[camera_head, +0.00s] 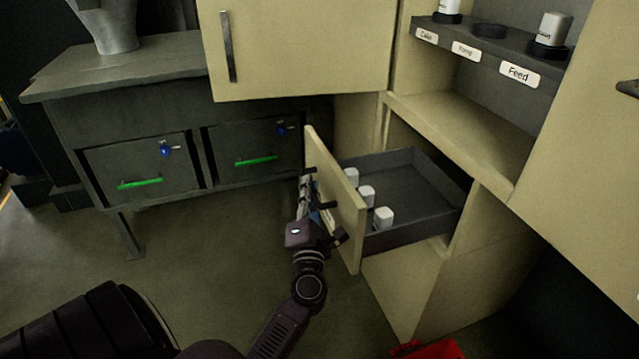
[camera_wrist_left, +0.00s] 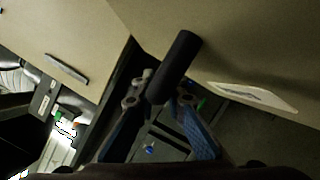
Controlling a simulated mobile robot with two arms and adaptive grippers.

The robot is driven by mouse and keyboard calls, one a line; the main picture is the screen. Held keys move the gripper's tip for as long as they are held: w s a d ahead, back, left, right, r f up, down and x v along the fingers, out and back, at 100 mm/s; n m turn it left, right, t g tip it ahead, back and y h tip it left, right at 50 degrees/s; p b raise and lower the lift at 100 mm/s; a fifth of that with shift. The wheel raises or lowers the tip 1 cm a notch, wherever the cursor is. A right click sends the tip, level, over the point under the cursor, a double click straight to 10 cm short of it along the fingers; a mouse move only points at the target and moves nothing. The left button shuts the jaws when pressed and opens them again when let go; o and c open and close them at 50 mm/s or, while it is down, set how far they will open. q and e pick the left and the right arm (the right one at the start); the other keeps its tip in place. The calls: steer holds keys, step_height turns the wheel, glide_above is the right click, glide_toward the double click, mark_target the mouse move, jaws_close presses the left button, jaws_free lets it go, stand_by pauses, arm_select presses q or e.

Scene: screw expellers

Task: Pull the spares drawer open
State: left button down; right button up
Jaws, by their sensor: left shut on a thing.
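The spares drawer (camera_head: 418,196) stands well out of the cream cabinet, its grey inside showing. Several small white blocks or caps (camera_head: 383,217) sit in it just behind the cream front panel (camera_head: 350,222). My left gripper (camera_head: 310,188) is at the outer face of that panel. In the left wrist view my left gripper (camera_wrist_left: 160,101) is shut on the dark bar handle (camera_wrist_left: 175,66), with a finger on each side. A pale label plate (camera_wrist_left: 254,96) shows on the panel beside the handle; its text is unreadable. My right gripper is not in view.
A labelled shelf (camera_head: 490,62) with white-topped items is above the drawer. A closed cream door (camera_head: 300,50) hangs at upper middle. A grey bench (camera_head: 130,75) with green-handled compartments stands left. Something red (camera_head: 430,350) lies at the bottom edge.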

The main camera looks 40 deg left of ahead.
arm_select(q)
steer(key=shift+s+a+f, duration=0.15)
steer(key=shift+s, duration=0.2)
steer(key=c, duration=2)
jaws_free()
steer(key=shift+o, duration=0.2)
steer(key=v, duration=1.2)
